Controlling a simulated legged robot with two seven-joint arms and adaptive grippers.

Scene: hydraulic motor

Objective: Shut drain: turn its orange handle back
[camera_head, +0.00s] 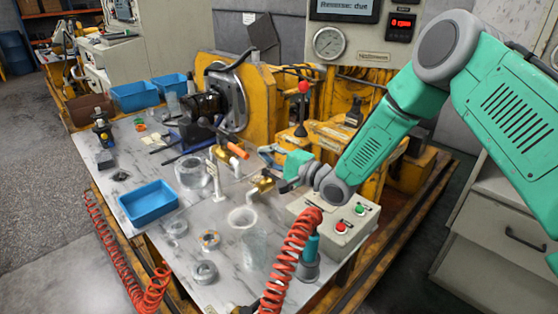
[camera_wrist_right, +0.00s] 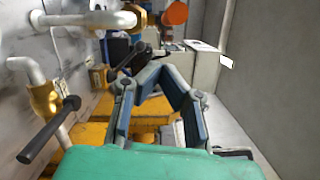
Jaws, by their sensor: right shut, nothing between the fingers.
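The orange handle (camera_head: 238,149) sits on a brass valve with white pipe (camera_head: 222,155) at the middle of the bench. In the right wrist view, the handle's round orange end (camera_wrist_right: 174,13) shows at the top, beside its brass valve (camera_wrist_right: 135,16). My right gripper (camera_head: 266,151) is shut and empty. It is to the right of the orange handle and apart from it. In the wrist view, its fingers (camera_wrist_right: 160,80) are below the handle. My left gripper is not in view.
A second brass valve (camera_head: 261,183) with a black lever (camera_wrist_right: 48,130) stands close below my right gripper. A red-knobbed lever (camera_head: 303,88) rises behind. A button box (camera_head: 340,226), clear jug (camera_head: 246,235), glass jar (camera_head: 192,172) and blue tray (camera_head: 149,203) are nearby.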

